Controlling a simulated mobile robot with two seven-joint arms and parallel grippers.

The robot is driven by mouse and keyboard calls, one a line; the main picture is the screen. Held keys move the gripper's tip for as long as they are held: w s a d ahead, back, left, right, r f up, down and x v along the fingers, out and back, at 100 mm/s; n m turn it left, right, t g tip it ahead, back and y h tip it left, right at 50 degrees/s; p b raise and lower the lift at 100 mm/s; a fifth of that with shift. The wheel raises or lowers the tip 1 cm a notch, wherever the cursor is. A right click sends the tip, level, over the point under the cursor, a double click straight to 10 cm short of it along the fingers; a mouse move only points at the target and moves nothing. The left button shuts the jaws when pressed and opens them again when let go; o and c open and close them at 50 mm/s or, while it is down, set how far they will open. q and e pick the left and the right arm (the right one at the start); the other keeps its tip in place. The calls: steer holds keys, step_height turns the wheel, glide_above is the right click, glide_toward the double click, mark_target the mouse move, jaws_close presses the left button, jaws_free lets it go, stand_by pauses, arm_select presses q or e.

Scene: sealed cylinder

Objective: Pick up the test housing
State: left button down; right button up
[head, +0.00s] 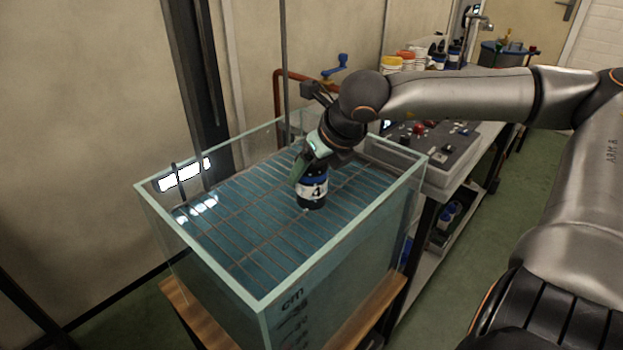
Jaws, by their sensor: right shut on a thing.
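The test housing (313,190) is a dark cylinder with a white label band marked 4. It stands roughly upright in the glass tank, at or just above the wire rack (258,215) near the water surface. I cannot tell whether its base touches the rack. My right gripper (303,168) comes down from above and is shut on the housing's upper part, hiding its top. My left gripper is not in view.
The glass tank (264,304) has raised rims on all sides and stands on a wooden-edged support. A thin vertical rod (284,70) rises behind it. A control panel (430,140) and a bench with jars (405,58) lie behind to the right. Green floor is free at right.

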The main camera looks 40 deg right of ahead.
jaws_close()
stand_by(0.3)
steer(key=shift+r, duration=0.15)
